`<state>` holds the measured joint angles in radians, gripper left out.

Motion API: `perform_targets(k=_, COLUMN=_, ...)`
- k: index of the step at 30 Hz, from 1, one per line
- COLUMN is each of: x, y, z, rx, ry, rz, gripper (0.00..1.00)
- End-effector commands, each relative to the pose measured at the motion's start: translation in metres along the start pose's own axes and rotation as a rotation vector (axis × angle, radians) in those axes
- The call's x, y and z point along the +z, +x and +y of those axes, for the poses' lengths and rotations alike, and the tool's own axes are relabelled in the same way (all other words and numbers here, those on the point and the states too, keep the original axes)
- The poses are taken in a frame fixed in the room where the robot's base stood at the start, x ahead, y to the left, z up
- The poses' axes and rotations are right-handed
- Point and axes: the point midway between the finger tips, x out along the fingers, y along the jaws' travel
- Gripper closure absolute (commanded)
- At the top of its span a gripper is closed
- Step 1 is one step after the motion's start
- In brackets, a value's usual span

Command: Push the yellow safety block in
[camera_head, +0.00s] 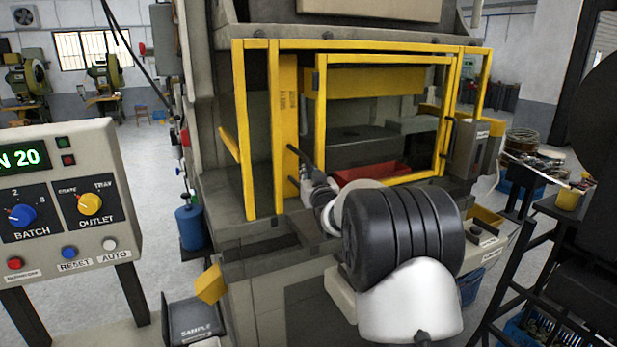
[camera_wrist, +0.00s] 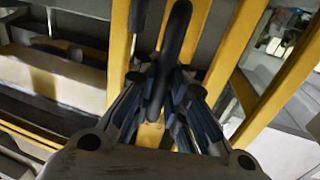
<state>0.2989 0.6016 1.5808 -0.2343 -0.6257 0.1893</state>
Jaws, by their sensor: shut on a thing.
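A wide yellow upright with small lettering (camera_head: 289,100), which looks like the safety block, stands in the left part of the press opening. My gripper (camera_head: 304,180) is in front of its lower part, at the left side of the guard opening. In the wrist view my gripper (camera_wrist: 165,92) is shut on a black bar-like handle (camera_wrist: 178,35), with yellow uprights behind it. I cannot tell which yellow part the handle is fixed to.
A yellow guard frame (camera_head: 321,130) surrounds the press opening. A red tray (camera_head: 371,172) lies inside. A control panel (camera_head: 60,200) stands at left, and a smaller yellow block (camera_head: 210,284) is near the sample chute (camera_head: 194,322). A dark rack (camera_head: 560,225) stands at right.

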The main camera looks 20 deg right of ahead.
Motion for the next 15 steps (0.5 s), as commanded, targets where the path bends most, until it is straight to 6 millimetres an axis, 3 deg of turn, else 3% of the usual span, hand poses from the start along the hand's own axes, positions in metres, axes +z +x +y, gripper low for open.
perform_targets(k=7, x=-0.0002, y=0.0, z=-0.0015, rx=-0.003, ry=-0.001, rz=0.0, gripper=1.0)
perform_targets(k=8, x=-0.0001, y=-0.0001, z=-0.0015, rx=-0.003, ry=-0.001, rz=0.0, gripper=0.89)
perform_targets(k=15, x=0.0002, y=-0.0002, z=-0.0009, rx=-0.001, ry=-0.001, rz=-0.001, gripper=0.73)
